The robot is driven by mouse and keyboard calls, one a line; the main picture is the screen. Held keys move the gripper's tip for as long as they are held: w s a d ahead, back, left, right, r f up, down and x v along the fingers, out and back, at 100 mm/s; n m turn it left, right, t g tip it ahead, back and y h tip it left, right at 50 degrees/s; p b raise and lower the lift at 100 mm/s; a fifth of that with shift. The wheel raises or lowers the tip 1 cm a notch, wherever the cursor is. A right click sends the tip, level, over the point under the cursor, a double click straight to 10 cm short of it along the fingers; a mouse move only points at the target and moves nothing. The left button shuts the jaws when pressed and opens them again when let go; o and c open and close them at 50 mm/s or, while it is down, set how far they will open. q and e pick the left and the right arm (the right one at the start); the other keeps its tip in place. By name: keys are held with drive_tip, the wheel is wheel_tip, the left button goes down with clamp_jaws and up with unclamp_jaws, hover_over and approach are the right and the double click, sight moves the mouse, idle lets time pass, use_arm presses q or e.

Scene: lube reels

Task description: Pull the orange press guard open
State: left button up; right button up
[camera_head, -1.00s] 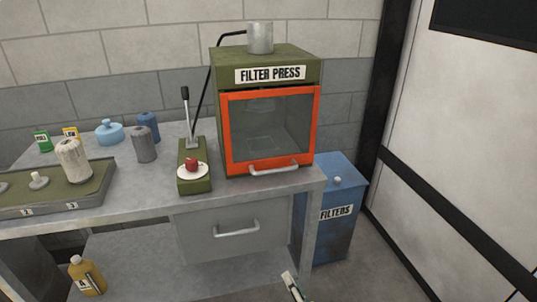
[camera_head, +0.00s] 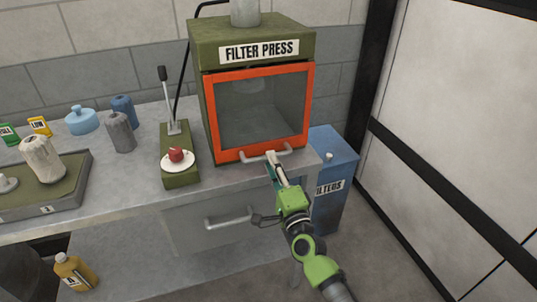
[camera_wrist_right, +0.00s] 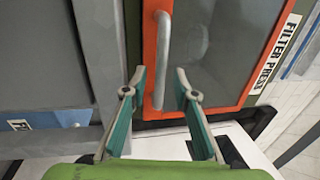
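The orange press guard (camera_head: 211,120) is a framed, see-through door on the green filter press (camera_head: 200,40), and it looks closed. Its pale bar handle (camera_head: 252,158) runs along the lower edge. My right gripper (camera_head: 273,163) is at this handle. In the right wrist view, the gripper (camera_wrist_right: 160,75) is open, with a finger on each side of the handle (camera_wrist_right: 163,45); I cannot tell whether they touch it. The guard's orange frame (camera_wrist_right: 150,50) is just ahead of the fingertips. My left gripper is not in view.
A lever with a red button (camera_head: 176,155) stands left of the press on the grey bench (camera_head: 110,190). Below is a drawer with a handle (camera_head: 229,218). A blue filters bin (camera_head: 335,160) stands right of the bench. The floor at the right is clear.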

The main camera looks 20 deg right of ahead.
drive_tip(key=shift+w+r, duration=0.15)
drive_tip(key=shift+w, duration=0.45)
drive_tip(key=shift+w+r, duration=0.15)
drive_tip(key=shift+w, duration=0.9)
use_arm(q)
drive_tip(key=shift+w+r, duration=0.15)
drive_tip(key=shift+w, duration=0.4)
use_arm(e)
clamp_jaws()
use_arm(q)
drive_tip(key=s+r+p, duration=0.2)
drive_tip(key=p, duration=0.1)
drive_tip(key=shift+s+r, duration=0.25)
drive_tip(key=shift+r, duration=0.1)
use_arm(e)
drive_tip(key=s, duration=1.6)
drive_tip(key=shift+d, duration=0.2)
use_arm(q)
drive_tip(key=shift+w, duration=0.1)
